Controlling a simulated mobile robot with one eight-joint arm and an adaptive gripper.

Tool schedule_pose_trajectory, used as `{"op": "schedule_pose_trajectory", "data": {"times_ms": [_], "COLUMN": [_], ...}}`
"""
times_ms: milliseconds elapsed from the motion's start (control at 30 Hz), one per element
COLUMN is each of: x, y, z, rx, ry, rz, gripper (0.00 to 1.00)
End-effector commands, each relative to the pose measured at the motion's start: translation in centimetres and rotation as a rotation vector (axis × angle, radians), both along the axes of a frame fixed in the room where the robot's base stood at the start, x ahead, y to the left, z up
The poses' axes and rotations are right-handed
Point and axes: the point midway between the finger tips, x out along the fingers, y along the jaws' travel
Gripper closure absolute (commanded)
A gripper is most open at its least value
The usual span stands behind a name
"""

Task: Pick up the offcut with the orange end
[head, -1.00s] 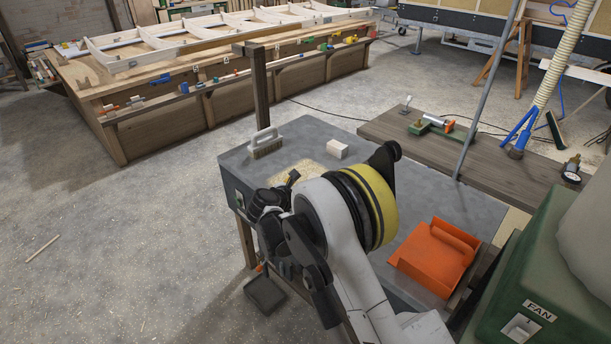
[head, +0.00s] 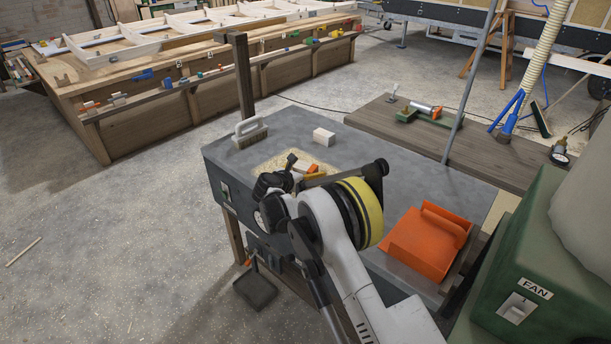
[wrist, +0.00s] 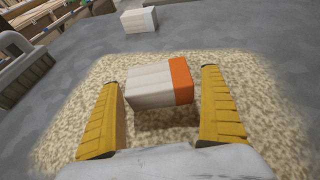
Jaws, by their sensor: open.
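The offcut with the orange end (wrist: 152,86) is a pale wood block in the wrist view, with its orange end at the right. It is over the sawdust patch, with a dark shadow below its near side. My gripper (wrist: 160,80) is open, its yellow fingers on either side of the block; a narrow gap shows at the orange end, and contact at the left is hard to tell. In the head view my gripper (head: 314,174) is low over the sawdust, and the offcut is mostly hidden there.
The grey bench top (head: 366,158) holds a brush (head: 250,134) at its far left and an orange dustpan (head: 428,242) at the right. The sawdust patch (wrist: 75,115) surrounds the offcut. A green fan housing (head: 520,270) stands at the near right.

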Motion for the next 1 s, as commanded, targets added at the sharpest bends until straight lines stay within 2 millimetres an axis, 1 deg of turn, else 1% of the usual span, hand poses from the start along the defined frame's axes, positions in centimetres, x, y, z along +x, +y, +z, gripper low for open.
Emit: {"op": "schedule_pose_trajectory", "data": {"times_ms": [167,200,267,300,333,367,633,767,867,1000], "x": [0.0,0.0,0.0,0.0,0.0,0.0,0.0,0.0,0.0,0.0], "y": [0.0,0.0,0.0,0.0,0.0,0.0,0.0,0.0,0.0,0.0], "z": [0.1,0.1,0.1,0.1,0.1,0.1,0.2,0.8,2.0,4.5], "rx": [0.000,0.000,0.000,0.000,0.000,0.000,0.000,0.000,0.000,0.000], "ry": [0.000,0.000,0.000,0.000,0.000,0.000,0.000,0.000,0.000,0.000], "rz": [0.001,0.000,0.000,0.000,0.000,0.000,0.000,0.000,0.000,0.000], "gripper": [0.07,0.19,0.38,0.50,0.59,0.65,0.65,0.65,0.65,0.65]}}
